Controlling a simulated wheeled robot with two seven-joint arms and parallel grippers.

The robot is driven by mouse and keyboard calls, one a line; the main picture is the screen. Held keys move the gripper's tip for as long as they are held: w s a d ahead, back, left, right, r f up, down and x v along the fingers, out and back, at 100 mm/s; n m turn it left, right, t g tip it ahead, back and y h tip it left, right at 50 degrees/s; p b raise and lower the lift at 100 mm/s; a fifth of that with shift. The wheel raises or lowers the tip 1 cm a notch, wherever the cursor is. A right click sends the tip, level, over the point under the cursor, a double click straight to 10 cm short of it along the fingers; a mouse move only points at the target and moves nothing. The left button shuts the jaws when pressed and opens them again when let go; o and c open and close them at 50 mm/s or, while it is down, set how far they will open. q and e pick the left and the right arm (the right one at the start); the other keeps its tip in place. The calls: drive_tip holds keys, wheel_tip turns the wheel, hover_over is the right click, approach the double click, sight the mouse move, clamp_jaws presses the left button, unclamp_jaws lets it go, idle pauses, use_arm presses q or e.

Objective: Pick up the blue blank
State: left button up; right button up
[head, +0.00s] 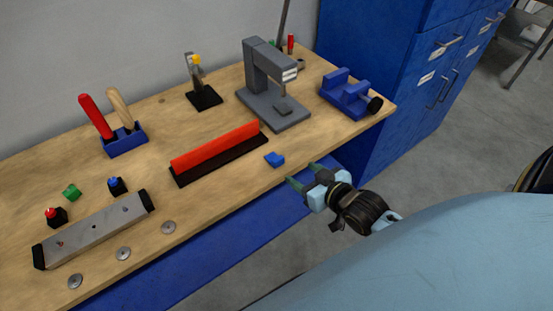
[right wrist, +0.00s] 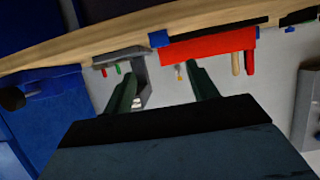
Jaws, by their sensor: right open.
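The blue blank (head: 275,159) is a small blue piece lying on the wooden workbench near its front edge, just right of the red bar. It also shows in the right wrist view (right wrist: 159,39), above the gap between my fingers. My right gripper (head: 301,174) is open and empty at the bench's front edge, close to the blank and apart from it. Its two dark green fingers (right wrist: 162,70) point toward the bench in the wrist view. My left gripper is not in view.
A red bar on a black base (head: 217,150) lies left of the blank. A grey press (head: 270,85) and a blue vise (head: 348,95) stand behind it. A blue cabinet (head: 385,80) stands at right. Bench surface (head: 312,133) between blank and vise is clear.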

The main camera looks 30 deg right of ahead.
sight(280, 161)
drive_tip(key=x, duration=1.1)
drive_tip(key=shift+w+a+f+b, duration=0.1)
drive_tip(key=shift+w+f+b, duration=0.1)
drive_tip(key=shift+f+b, duration=0.2)
drive_tip(key=c, duration=1.1)
